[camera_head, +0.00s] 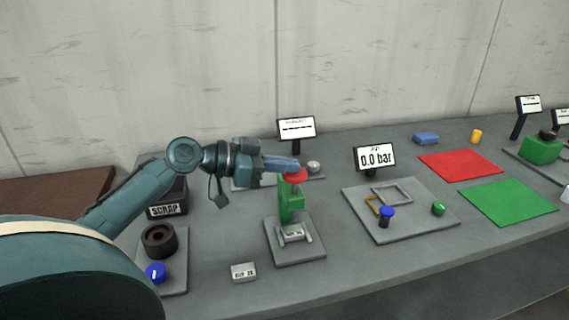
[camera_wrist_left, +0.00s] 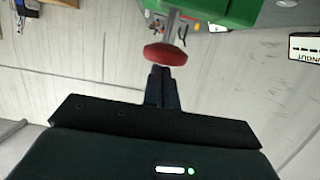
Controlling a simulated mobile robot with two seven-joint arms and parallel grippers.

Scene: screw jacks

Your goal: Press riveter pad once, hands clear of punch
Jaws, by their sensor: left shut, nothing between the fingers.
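The riveter is a green press (camera_head: 287,205) on a grey base plate (camera_head: 295,251) in the middle of the table. Its red round pad (camera_head: 294,175) is on top. A small grey part (camera_head: 292,233) sits in the fixture at the foot of the press. My left gripper (camera_head: 297,164) is shut and empty, with its fingertips at the pad's height or just above it. In the left wrist view the shut fingertips (camera_wrist_left: 165,72) are close to the red pad (camera_wrist_left: 165,55); I cannot tell whether they touch. The punch is not clearly seen. My right gripper is not in view.
A small labelled block (camera_head: 243,271) lies front left of the press. A black SCRAP bin (camera_head: 167,200) and a plate with a dark ring (camera_head: 159,240) and blue knob stand left. Red (camera_head: 460,164) and green (camera_head: 507,202) mats lie farther right.

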